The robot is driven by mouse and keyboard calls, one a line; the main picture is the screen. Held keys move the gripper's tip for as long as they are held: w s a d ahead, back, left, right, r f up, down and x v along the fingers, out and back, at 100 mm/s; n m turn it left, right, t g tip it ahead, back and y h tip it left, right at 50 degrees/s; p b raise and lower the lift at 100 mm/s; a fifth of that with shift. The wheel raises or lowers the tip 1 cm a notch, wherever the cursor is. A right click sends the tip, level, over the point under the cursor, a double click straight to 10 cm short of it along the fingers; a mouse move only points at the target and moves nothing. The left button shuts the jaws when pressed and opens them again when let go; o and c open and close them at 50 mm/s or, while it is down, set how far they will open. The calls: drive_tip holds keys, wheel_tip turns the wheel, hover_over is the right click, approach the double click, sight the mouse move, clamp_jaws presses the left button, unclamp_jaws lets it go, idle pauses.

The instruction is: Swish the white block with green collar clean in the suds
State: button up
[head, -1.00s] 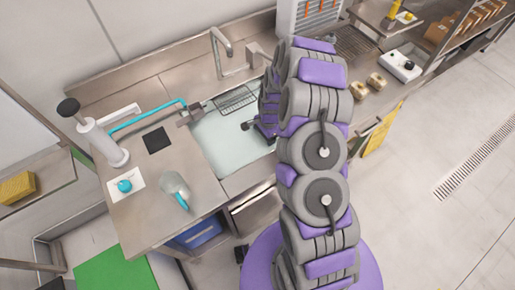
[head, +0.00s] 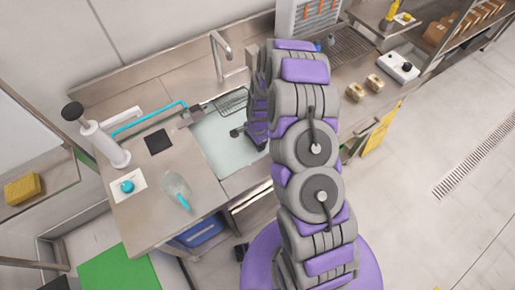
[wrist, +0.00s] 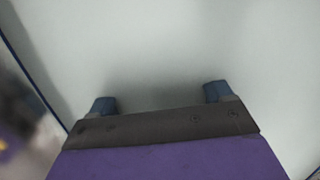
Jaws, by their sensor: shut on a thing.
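My gripper (head: 237,132) is low over the sink basin (head: 210,145), which holds pale, whitish-green liquid. In the wrist view, the two dark blue fingertips of my gripper (wrist: 160,99) stand apart against a smooth pale surface. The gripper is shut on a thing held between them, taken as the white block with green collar. The block's outline and collar cannot be made out in either view. My arm hides the right part of the basin in the head view.
A tap (head: 222,48) rises behind the sink, and a wire rack (head: 232,101) sits at the basin's back. A drain rack (head: 350,42) lies at right.

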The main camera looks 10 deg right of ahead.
drive_tip(key=shift+s+a, duration=0.2)
drive_tip(key=shift+a, duration=0.6)
drive_tip(key=shift+w+d+p, duration=0.3)
drive_tip(key=shift+d, duration=0.7)
drive_tip(key=shift+w+d+p, duration=0.3)
drive_tip(key=shift+w+d, duration=0.05)
drive_tip(key=shift+d, duration=0.65)
drive_tip(key=shift+w+d+p, duration=0.3)
drive_tip(key=shift+d, duration=0.7)
drive_tip(key=shift+s+a+p, duration=0.25)
drive_tip(key=shift+a, duration=0.35)
drive_tip(key=shift+s+a+p, duration=0.2)
drive_tip(key=shift+a, duration=0.35)
drive_tip(key=shift+s+a+p, duration=0.25)
drive_tip(key=shift+a, duration=0.65)
drive_tip(key=shift+s+a+p, duration=0.25)
drive_tip(key=shift+a, duration=0.65)
drive_tip(key=shift+d, duration=0.1)
